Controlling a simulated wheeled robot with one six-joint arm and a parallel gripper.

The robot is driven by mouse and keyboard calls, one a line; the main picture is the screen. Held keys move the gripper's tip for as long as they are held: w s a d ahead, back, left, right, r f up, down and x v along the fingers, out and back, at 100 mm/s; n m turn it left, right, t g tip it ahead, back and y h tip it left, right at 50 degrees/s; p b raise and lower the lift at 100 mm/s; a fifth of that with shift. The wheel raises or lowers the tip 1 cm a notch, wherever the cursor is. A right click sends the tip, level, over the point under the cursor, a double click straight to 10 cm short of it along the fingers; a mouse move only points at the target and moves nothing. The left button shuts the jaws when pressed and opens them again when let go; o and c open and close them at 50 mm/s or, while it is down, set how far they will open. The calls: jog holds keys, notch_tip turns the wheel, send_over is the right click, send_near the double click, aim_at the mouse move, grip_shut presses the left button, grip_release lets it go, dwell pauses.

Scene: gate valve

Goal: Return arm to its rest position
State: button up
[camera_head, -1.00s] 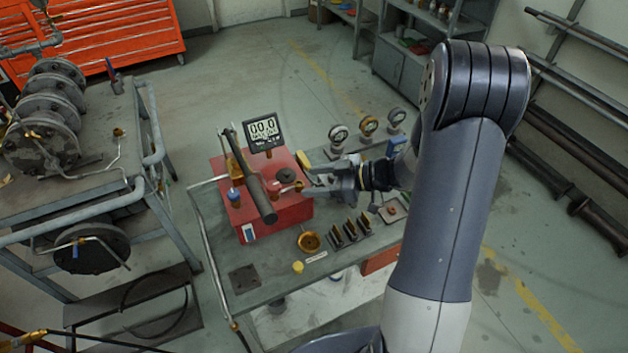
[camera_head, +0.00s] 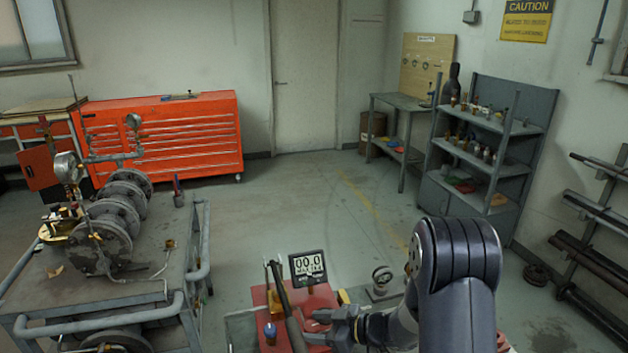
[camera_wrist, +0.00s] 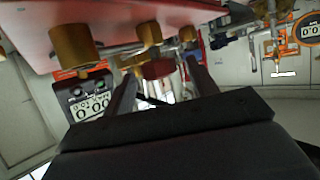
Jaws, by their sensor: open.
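My gripper (camera_head: 322,326) is at the right side of the red box (camera_head: 262,298), near the bottom of the head view. My arm (camera_head: 452,300) rises at lower right and bends at its elbow joint. In the wrist view the two fingers of my gripper (camera_wrist: 162,85) are spread, with nothing held between them. A dark red knob (camera_wrist: 158,68) shows just beyond and between the fingers. The red box (camera_wrist: 130,15) with brass fittings (camera_wrist: 75,46) fills the top of that view. Whether a finger touches anything cannot be told.
A cart (camera_head: 180,270) with flanged pipework is at left. Open floor (camera_head: 300,200) lies beyond, before shelves (camera_head: 490,150).

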jog(key=shift+d, duration=0.1)
dwell(0.3)
jog(key=b+v, duration=0.1)
jog(key=v, duration=1)
jog(key=x, duration=1.1)
jog(key=shift+f, duration=0.2)
jog(key=shift+s+m+t+h+b, duration=0.2)
jog(key=shift+m+t+h+b, duration=0.2)
jog(key=shift+m+t, duration=0.25)
jog(key=shift+s+a+r+m+t+h+b, duration=0.1)
jog(key=shift+a+m+t+h+b, duration=0.1)
jog(key=shift+m+t+h+b, duration=1)
jog(key=shift+s+a+m+t+h+b, duration=0.15)
jog(key=shift+m+t+h+b, duration=0.7)
jog(key=shift+m+b, duration=0.45)
jog(key=s+d+r, duration=0.4)
jog(key=s+r, duration=0.1)
jog(key=shift+s+d+r+t+y, duration=0.25)
jog(key=shift+s+d+t+y, duration=0.1)
jog(key=shift+y, duration=0.1)
